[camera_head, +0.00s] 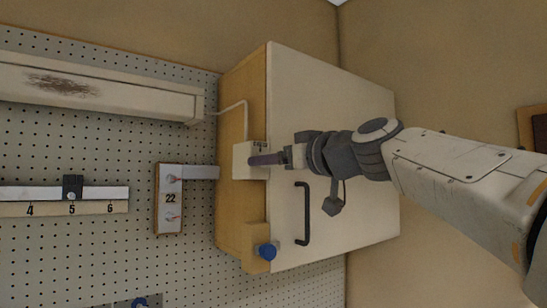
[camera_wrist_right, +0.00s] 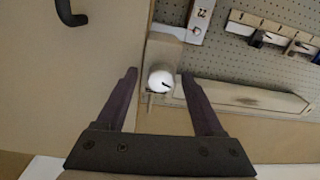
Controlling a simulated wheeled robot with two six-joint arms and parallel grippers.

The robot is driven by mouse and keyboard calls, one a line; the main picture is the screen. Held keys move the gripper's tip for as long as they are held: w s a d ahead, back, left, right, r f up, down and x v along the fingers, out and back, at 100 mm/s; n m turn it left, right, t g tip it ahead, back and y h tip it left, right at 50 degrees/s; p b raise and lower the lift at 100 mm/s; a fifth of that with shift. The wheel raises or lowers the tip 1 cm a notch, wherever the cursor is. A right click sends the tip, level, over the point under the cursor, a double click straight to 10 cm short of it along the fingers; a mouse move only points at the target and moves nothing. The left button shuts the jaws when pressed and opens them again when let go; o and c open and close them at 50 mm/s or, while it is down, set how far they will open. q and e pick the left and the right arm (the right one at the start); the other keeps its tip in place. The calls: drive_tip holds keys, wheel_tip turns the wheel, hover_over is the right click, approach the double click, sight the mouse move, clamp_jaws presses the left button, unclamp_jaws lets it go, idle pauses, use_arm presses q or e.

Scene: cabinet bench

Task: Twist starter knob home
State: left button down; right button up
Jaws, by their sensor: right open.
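The starter knob (camera_wrist_right: 162,79) is a round white cap with a dark mark on its face, seen in the right wrist view. It sits on a small pale box (camera_wrist_right: 163,50), which also shows on the cabinet's edge in the head view (camera_head: 242,168). My right gripper (camera_wrist_right: 159,73) is open, its dark fingers on either side of the knob with gaps visible on both sides. In the head view my right gripper (camera_head: 265,159) reaches in from the right and hides the knob. My left gripper is in neither view.
The cabinet (camera_head: 345,110) has a black handle (camera_head: 303,213) and a blue knob (camera_head: 266,251) below my right gripper. A long pale lamp housing (camera_head: 120,95) is wired to the box. A switch plate marked 22 (camera_head: 170,198) and numbered hooks (camera_head: 72,188) hang on the pegboard.

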drive_tip(key=shift+c, duration=0.2)
clamp_jaws()
drive_tip(key=shift+m, duration=0.3)
drive_tip(key=shift+m+t+b, duration=0.3)
drive_tip(key=shift+m+b, duration=0.7)
drive_tip(key=shift+m, duration=5.6)
drive_tip(key=shift+o, duration=0.2)
unclamp_jaws()
